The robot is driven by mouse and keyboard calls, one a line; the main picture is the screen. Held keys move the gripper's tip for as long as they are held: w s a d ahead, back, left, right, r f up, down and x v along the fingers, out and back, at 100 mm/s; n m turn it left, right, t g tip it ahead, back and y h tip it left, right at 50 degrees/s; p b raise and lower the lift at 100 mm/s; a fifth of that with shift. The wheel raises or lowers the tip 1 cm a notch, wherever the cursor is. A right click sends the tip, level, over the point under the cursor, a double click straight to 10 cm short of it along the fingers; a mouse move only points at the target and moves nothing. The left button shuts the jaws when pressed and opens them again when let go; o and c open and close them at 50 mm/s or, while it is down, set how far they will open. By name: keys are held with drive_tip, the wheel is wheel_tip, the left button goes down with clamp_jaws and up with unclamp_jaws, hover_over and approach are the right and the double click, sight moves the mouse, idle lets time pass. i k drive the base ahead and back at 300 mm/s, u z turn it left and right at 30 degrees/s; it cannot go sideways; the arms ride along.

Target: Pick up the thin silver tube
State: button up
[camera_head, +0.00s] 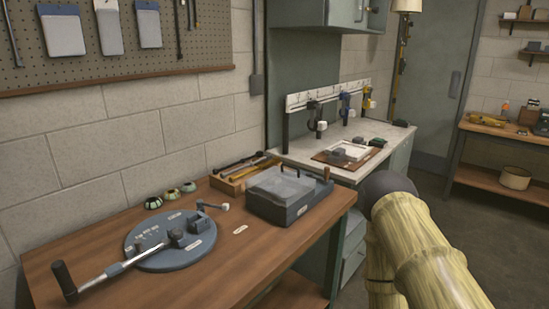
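A thin silver rod or tube (101,277) lies at the left front of the wooden workbench. It runs from an upright black grip (64,278) to a round blue-grey device (172,244), and looks joined to both. I cannot tell whether this is the tube of the task; no separate loose silver tube is clear to me. A short grey piece with a pale end (213,206) stands at the device's back edge. My yellow arm shows at the lower right, well right of the rod. My gripper is not in view.
The wooden workbench (240,262) also bears a grey box-like machine (287,196), a wooden tray of tools (238,180) and several small round pots (171,194). A white counter (300,148) with clamps stands behind. A shelf bench (510,130) is at right. Floor is open at right.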

sight(268, 157)
drive_tip(key=z, duration=2.05)
drive_tip(key=i, duration=2.5)
drive_tip(key=u, duration=3.75)
